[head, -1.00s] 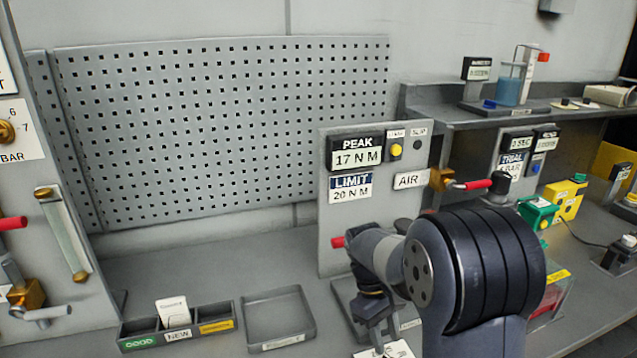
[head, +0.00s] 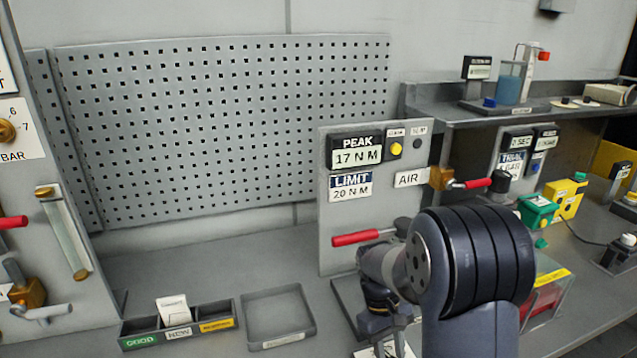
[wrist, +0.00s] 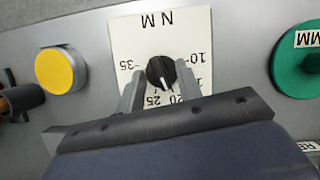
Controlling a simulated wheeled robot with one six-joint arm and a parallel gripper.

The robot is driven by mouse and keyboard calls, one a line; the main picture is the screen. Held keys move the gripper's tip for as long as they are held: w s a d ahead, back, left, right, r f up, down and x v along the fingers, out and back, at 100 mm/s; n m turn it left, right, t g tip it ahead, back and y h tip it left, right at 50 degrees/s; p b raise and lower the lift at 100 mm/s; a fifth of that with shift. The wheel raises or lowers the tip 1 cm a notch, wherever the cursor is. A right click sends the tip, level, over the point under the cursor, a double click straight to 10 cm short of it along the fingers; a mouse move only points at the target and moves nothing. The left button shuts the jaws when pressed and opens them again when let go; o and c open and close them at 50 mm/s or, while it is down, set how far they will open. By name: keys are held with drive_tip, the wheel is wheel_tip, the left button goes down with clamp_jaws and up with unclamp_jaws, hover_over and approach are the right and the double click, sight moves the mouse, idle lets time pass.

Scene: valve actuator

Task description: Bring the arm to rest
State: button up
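My gripper (wrist: 160,92) is open in the wrist view, its two grey fingers apart on either side of a black dial knob (wrist: 160,73). A gap shows between the knob and each finger. The knob sits on a white N M scale plate (wrist: 124,42), and its white pointer mark lies near 20. In the head view my arm is bent at the front right with its wrist low in front of the grey panel (head: 385,222). The fingertips and the knob cannot be made out there.
A red-handled lever (head: 356,238) stands just behind my wrist. A yellow button (wrist: 61,70) and a green knob (wrist: 299,72) flank the dial. A three-part bin (head: 180,330) and an empty tray (head: 279,317) lie left of my arm. A clear-sided box (head: 545,297) is close on the right.

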drive_tip(key=m+y, duration=0.1)
drive_tip(key=m, duration=0.1)
drive_tip(key=m+y, duration=0.1)
drive_tip(key=m, duration=0.1)
drive_tip(key=m+b, duration=0.1)
drive_tip(key=m, duration=0.2)
drive_tip(key=shift+d+y, duration=0.25)
drive_tip(key=shift+y, duration=0.15)
drive_tip(key=shift+m+y, duration=0.4)
drive_tip(key=shift+m, duration=0.7)
drive_tip(key=shift+r, duration=0.1)
